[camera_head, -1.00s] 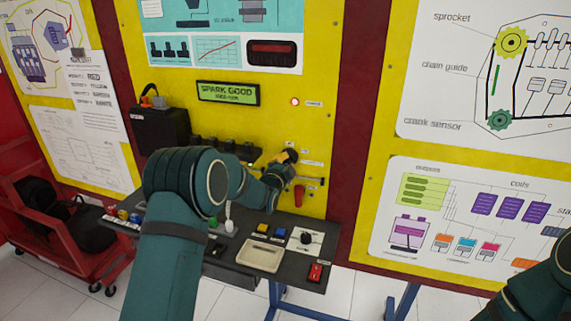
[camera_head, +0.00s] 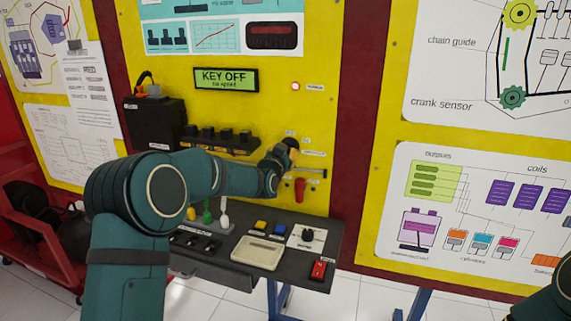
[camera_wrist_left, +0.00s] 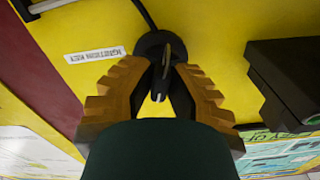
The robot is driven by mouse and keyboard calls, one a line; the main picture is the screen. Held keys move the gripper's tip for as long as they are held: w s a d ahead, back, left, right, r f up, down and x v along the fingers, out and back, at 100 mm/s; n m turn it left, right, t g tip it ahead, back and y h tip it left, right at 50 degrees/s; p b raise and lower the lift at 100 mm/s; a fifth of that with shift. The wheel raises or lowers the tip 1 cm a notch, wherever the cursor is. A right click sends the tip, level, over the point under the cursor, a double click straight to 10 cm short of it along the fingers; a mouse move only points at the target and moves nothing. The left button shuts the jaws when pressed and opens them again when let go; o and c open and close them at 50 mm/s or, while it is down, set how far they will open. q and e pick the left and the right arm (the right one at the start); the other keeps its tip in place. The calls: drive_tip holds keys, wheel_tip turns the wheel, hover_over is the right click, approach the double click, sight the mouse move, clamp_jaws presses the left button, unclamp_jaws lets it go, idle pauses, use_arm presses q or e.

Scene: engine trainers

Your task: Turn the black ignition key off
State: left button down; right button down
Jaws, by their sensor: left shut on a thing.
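The black ignition key (camera_wrist_left: 166,66) stands out from a round black switch (camera_wrist_left: 154,44) on the yellow panel, with a label reading "IGNITION KEY" (camera_wrist_left: 94,54) beside it. My left gripper (camera_wrist_left: 162,74) is shut on the key, its brown stepped fingers on either side of it. In the head view my left gripper (camera_head: 288,149) is at the panel, and its wrist hides most of the key and switch. The green display (camera_head: 226,79) above reads "KEY OFF". My right gripper is out of view; only part of my right arm shows at the lower right.
A dark console shelf (camera_head: 318,236) with coloured buttons, levers and a pale tray (camera_head: 257,252) is below my left arm. A black battery-like box (camera_head: 153,124) and a row of black coils (camera_head: 220,139) are on the panel. A red lever (camera_head: 300,190) hangs just below the gripper.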

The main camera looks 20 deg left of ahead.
use_arm(q)
drive_tip(key=shift+r+n+b, duration=0.1)
drive_tip(key=shift+n+b, duration=1.2)
drive_tip(key=shift+n, duration=0.4)
drive_tip(key=c, duration=1)
unclamp_jaws()
drive_tip(key=shift+w, duration=0.1)
drive_tip(key=s, duration=1.2)
drive_tip(key=shift+a, duration=0.2)
